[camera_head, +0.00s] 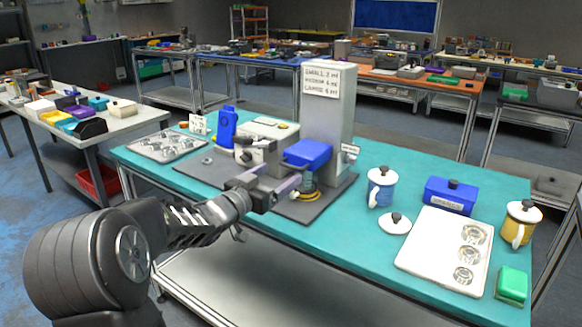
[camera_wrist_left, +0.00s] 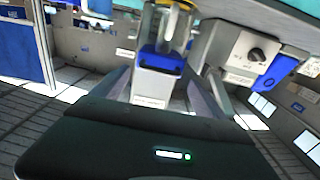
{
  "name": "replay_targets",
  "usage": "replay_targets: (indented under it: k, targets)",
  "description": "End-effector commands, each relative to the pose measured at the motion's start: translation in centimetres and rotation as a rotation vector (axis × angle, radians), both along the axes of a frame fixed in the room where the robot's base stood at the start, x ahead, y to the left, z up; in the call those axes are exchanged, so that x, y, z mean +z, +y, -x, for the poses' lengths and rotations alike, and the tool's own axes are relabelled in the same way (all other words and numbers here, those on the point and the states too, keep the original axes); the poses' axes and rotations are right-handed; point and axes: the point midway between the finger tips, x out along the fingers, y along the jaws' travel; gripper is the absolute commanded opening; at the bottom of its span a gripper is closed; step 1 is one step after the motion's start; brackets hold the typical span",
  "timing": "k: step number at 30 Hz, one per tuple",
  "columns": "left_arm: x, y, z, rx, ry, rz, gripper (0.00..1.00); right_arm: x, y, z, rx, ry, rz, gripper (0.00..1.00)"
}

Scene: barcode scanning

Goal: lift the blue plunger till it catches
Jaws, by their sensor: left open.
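The blue plunger appears to be the blue block (camera_head: 307,153) on the front of the white column (camera_head: 325,110) with the size label. In the left wrist view the blue block (camera_wrist_left: 162,60) shows near the top, beside a clear cylinder with a yellow rim (camera_wrist_left: 170,22). In the head view a yellow ring (camera_head: 305,194) sits below the block. My left gripper (camera_head: 277,184) is open, left of and lower than the block in the head view. In the wrist view its fingers (camera_wrist_left: 166,95) flank the block's region, and no contact is visible. My right gripper is not in view.
A grey box with a knob (camera_head: 262,142) and a blue bottle (camera_head: 227,127) stand left of the column.

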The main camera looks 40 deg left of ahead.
Motion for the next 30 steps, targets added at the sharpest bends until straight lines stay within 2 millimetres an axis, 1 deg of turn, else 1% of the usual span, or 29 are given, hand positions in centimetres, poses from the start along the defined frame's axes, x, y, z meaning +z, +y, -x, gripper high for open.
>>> replay_targets:
  k: [1,6,9,12,15,22,23,30]
  targets:
    - [-0.1,-0.1,-0.8,-0.002,0.002,0.0,0.84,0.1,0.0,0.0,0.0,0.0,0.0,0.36]
    - [0.0,-0.1,-3.5,-0.002,0.002,-0.001,0.84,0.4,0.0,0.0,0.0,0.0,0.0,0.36]
    - [0.0,0.0,-4.9,-0.002,0.001,-0.001,0.84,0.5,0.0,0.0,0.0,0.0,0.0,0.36]
    - [0.0,0.1,-5.9,-0.001,0.001,-0.001,0.84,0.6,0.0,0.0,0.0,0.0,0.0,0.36]
    - [0.0,0.1,-6.2,-0.001,0.0,-0.001,0.84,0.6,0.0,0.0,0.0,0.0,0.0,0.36]
    - [0.0,0.1,-6.3,0.0,0.0,0.0,0.84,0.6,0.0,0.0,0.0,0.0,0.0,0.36]
    - [0.0,0.1,-6.3,0.0,0.0,0.0,0.82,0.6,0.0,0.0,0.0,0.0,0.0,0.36]
    - [0.0,0.0,-6.3,-0.001,0.0,0.0,0.62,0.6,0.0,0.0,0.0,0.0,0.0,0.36]
